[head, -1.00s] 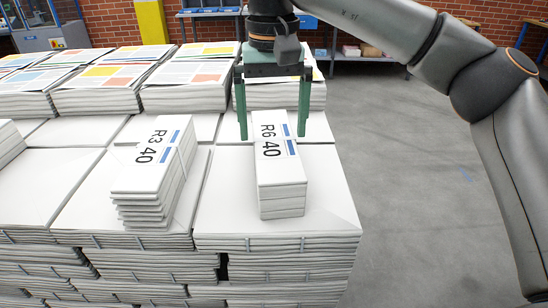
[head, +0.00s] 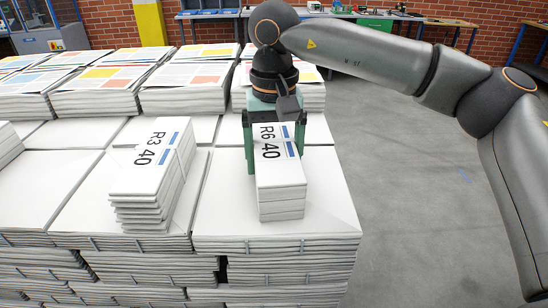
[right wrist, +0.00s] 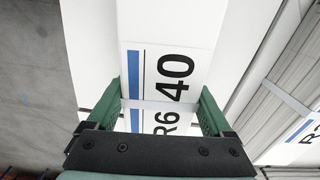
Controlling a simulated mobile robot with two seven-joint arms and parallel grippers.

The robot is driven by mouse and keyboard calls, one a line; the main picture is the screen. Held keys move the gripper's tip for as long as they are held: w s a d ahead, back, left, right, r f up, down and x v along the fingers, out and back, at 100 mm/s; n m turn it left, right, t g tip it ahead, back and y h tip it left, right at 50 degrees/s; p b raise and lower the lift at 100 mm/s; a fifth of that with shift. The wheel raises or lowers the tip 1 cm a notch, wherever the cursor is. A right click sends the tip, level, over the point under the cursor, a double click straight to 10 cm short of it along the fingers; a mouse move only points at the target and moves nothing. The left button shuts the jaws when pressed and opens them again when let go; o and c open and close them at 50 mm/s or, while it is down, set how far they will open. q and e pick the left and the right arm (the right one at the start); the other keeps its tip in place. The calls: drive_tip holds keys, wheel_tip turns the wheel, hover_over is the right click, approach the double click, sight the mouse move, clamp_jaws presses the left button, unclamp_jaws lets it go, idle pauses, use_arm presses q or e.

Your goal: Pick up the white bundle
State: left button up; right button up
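A white bundle marked "R6 40" (head: 280,190), with a blue bar on top and a pale strap, stands on the front right stack of white paper (head: 325,205). My right gripper (head: 276,150) has come down over its far half, with one green finger at each long side. In the right wrist view the bundle (right wrist: 170,30) fills the space between the fingers (right wrist: 162,108), which appear to press its sides. The bundle still rests on the stack. My left gripper is not in view.
A second white bundle, marked "R3 40" (head: 150,175), stands to the left on the neighbouring stack. Printed stacks (head: 185,90) lie behind. Open grey floor (head: 410,200) is to the right. Workbenches (head: 370,22) stand along the brick wall.

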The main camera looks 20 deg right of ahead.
clamp_jaws()
drive_tip(key=shift+w+r, duration=0.1)
drive_tip(key=shift+r, duration=0.1)
idle(0.5)
drive_tip(key=shift+r, duration=0.9)
drive_tip(key=a+r+p, duration=0.2)
drive_tip(key=a+r, duration=0.9)
drive_tip(key=a, duration=0.3)
drive_tip(key=shift+s+p, duration=0.25)
drive_tip(key=shift+p, duration=0.15)
